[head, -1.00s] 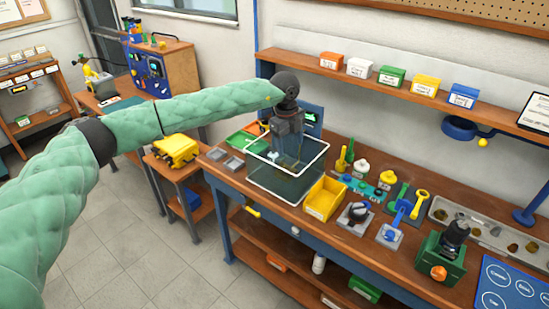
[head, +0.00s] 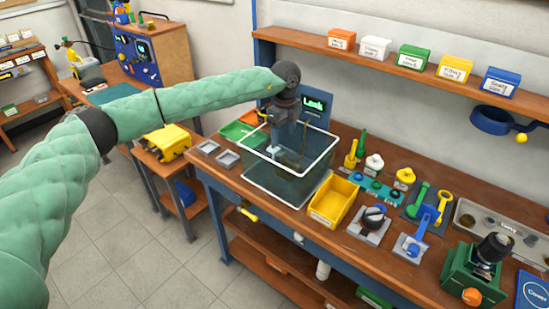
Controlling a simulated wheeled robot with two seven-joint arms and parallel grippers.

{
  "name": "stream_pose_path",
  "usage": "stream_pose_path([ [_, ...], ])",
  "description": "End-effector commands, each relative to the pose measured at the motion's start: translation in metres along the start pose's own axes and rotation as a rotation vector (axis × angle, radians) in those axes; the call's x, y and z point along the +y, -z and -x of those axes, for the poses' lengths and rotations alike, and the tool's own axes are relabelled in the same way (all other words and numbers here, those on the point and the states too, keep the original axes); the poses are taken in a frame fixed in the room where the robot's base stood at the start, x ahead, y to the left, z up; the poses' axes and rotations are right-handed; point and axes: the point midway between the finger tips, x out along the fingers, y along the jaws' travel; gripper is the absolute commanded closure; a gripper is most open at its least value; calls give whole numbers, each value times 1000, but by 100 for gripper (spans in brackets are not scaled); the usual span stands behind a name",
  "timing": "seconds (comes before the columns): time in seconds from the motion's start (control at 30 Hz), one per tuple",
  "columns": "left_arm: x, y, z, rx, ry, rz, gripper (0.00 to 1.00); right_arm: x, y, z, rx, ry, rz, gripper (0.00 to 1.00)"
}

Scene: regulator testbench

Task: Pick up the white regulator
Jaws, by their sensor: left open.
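A small white-topped piece (head: 374,162), which looks like the white regulator, stands upright at the back of the bench by a teal rack, beside a yellow one (head: 404,178). My left gripper (head: 288,146) points down over the clear water tank (head: 290,183), left of that white piece and well apart from it. It is open; its fingertips are small and hard to make out against the tank. A small pale piece (head: 272,149) shows at the tank near the fingers; I cannot tell what it is. My right gripper is not in view.
A yellow bin (head: 333,203) stands right of the tank. Fixtures with a dark knob (head: 374,217) and a blue handle stand farther right, near a green vise-like device (head: 472,277). A screen reading "Leak" (head: 314,106) stands behind the tank. A shelf of labelled boxes runs above.

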Motion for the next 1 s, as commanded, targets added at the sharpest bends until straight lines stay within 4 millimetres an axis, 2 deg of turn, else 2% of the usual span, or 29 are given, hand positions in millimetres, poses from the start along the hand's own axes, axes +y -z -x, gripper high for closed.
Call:
stream_pose_path([
  [0.03,0,0,-13,0,0,0,35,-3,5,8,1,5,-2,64],
  [0.2,0,0,-23,0,1,0,35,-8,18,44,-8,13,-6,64],
  [0.33,0,0,-26,0,0,0,35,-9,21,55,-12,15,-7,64],
  [0.6,0,0,-46,0,-1,0,35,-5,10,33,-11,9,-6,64],
  [0.83,-1,-1,-54,0,-1,0,35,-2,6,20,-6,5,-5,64],
  [1.0,-2,-2,-66,1,-1,-1,35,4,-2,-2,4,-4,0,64],
])
